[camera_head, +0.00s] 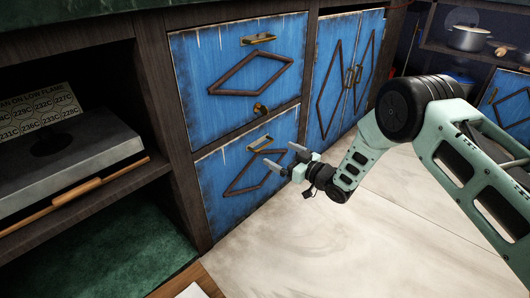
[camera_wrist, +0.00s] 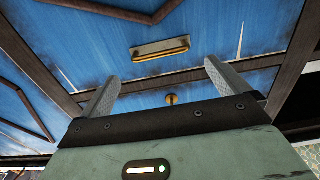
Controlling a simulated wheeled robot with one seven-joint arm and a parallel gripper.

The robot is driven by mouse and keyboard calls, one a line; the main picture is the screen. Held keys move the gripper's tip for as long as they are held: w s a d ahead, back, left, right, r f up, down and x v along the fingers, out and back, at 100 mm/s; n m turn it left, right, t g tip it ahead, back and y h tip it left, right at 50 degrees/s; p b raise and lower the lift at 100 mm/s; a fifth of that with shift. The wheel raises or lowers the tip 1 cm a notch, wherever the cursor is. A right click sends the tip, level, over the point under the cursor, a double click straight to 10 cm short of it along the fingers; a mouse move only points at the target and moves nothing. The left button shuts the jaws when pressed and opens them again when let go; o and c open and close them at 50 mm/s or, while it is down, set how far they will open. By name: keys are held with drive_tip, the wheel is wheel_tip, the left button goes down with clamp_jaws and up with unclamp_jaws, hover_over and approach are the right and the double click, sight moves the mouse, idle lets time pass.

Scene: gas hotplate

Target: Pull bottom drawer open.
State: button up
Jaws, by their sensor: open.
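The bottom drawer (camera_head: 222,190) is a worn blue panel with a dark diamond trim, and it looks shut, flush with the cabinet frame. Its brass bar handle (camera_head: 260,143) is near its top edge. My gripper (camera_head: 287,158) is open and empty in front of this drawer, just right of and below the handle in the head view. In the wrist view, which seems upside down, the handle (camera_wrist: 160,48) shows beyond and between my fingertips (camera_wrist: 158,74), apart from them. A round brass knob (camera_wrist: 172,99) also shows between the fingers.
The upper drawer (camera_head: 205,75) has its own bar handle and the knob at its lower edge. Double blue doors (camera_head: 340,75) stand to the right. An open shelf with a hotplate (camera_head: 70,160) is at left. The pale floor (camera_head: 330,240) in front is clear.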

sight(266, 146)
drive_tip(key=b+x, duration=0.3)
drive_tip(key=x, duration=0.5)
